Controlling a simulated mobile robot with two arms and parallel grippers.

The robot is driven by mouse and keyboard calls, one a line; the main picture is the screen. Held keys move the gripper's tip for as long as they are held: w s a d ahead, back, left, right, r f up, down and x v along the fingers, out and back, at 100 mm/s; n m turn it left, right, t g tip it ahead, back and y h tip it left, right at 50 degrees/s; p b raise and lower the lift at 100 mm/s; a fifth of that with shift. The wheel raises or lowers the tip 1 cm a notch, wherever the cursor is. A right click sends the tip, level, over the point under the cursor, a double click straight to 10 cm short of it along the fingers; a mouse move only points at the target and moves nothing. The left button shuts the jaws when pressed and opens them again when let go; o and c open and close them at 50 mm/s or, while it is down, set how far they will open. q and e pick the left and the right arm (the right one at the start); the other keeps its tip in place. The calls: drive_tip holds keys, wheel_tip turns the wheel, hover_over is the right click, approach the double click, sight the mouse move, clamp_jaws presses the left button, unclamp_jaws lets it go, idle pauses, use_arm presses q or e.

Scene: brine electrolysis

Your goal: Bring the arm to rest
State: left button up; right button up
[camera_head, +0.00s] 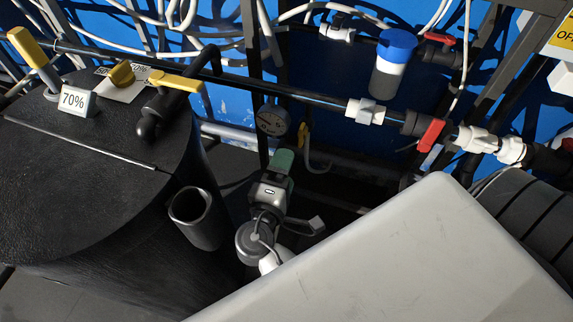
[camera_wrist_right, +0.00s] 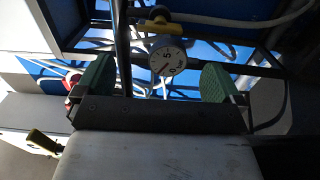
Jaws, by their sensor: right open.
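My right gripper (camera_wrist_right: 157,78) is open in the right wrist view, its two green-padded fingers wide apart. I see no object held between the pads. A dark upright pipe (camera_wrist_right: 122,45) passes close to the left finger, and I cannot tell whether they touch. A round white gauge (camera_wrist_right: 167,61) shows in the gap, beyond the fingers. In the head view, a grey part with a green end below the gauge (camera_head: 272,120) looks like my right gripper, partly hidden by a large pale surface. My left gripper is in neither view.
A black tank (camera_head: 90,190) with yellow-handled valves and a 70% tag (camera_head: 76,100) stands at left. A black pipe with a red-handled valve (camera_head: 431,134) runs across the back. A blue-capped container (camera_head: 391,64) is above it. Cables hang on the blue wall.

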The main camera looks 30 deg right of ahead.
drive_tip(key=shift+f, duration=0.1)
idle(0.3)
drive_tip(key=s+a+f+n+g+y+p, duration=0.1)
drive_tip(key=s+f+g+y+p, duration=0.3)
drive_tip(key=f, duration=0.9)
drive_tip(key=s+a+f+n+g+y+p, duration=0.1)
drive_tip(key=s+a+f+n+y, duration=0.3)
drive_tip(key=f, duration=1)
drive_tip(key=s+d+f+m+g+y+p, duration=0.1)
drive_tip(key=s+d+f+m+g+y, duration=0.1)
drive_tip(key=s, duration=0.5)
drive_tip(key=s+d+f+m+g+y+p, duration=0.1)
drive_tip(key=s+d+f+m, duration=0.3)
drive_tip(key=s, duration=0.4)
drive_tip(key=s+d+f+m+g+y+p, duration=0.2)
drive_tip(key=s+d+f+m, duration=0.1)
drive_tip(key=s+f, duration=0.3)
drive_tip(key=shift+s+m+g+y, duration=0.3)
drive_tip(key=shift+s+m+g, duration=0.1)
drive_tip(key=shift+s+m, duration=0.6)
